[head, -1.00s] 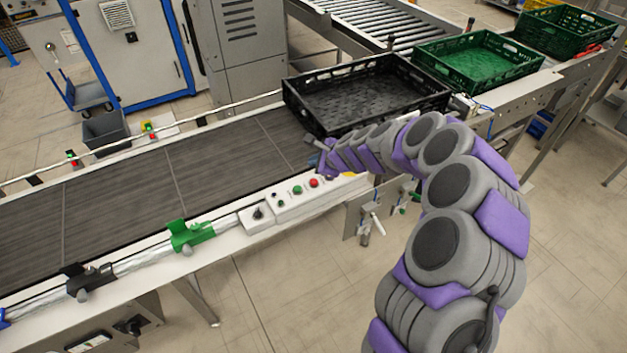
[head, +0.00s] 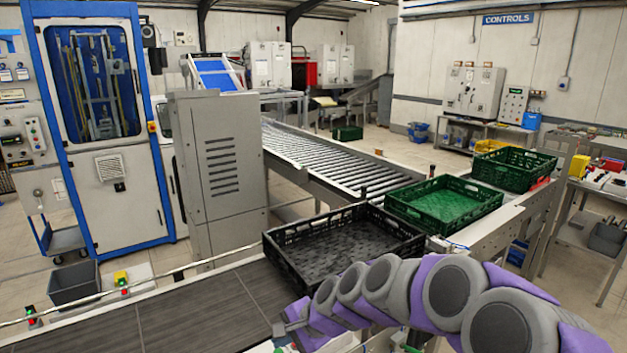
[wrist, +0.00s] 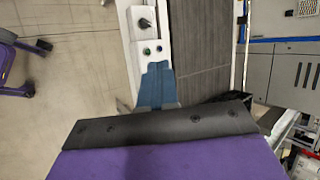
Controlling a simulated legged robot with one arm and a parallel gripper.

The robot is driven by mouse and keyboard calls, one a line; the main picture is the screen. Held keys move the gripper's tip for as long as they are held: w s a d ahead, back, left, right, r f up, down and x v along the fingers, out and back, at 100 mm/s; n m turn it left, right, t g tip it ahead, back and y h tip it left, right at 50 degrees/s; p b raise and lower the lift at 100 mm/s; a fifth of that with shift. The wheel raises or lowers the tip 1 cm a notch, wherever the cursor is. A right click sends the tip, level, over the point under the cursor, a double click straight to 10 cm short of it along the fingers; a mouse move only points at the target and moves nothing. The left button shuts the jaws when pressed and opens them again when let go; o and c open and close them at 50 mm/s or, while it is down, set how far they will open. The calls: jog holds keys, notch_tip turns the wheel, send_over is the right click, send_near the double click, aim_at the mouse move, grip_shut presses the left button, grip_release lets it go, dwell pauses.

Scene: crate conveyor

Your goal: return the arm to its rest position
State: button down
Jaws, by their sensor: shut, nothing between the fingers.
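My arm reaches in from the lower right of the head view. My gripper (head: 285,331) is low in that view, over the belt's near side and left of the black crate's near corner. In the wrist view its blue-grey fingers (wrist: 157,86) are together and empty, seen above the control strip (wrist: 150,50) with its knob and buttons. The black crate (head: 345,268) is empty and stands at the end of the dark belt (head: 190,318). I cannot tell the gap between my gripper and the crate.
A green crate (head: 405,209) and a darker green crate (head: 510,151) stand behind to the right. A roller conveyor (head: 335,168) runs to the back. A grey cabinet (head: 218,160) stands beyond the belt. Open floor shows left of the conveyor in the wrist view.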

jog(key=s+d+n+g+h, duration=0.1)
jog(key=s+d+n+h, duration=0.1)
jog(key=s+d, duration=0.4)
jog(key=s+d+r+n+g+h, duration=0.1)
jog(key=s+d, duration=0.6)
jog(key=s, duration=0.9)
jog(key=s+d+r+n+g+h, duration=0.1)
jog(key=s+d+n+h, duration=0.3)
jog(key=s, duration=0.8)
jog(key=d+n+g, duration=0.1)
jog(key=d+n, duration=0.1)
jog(key=d, duration=0.1)
jog(key=shift+d+g, duration=0.25)
jog(key=shift+g, duration=0.15)
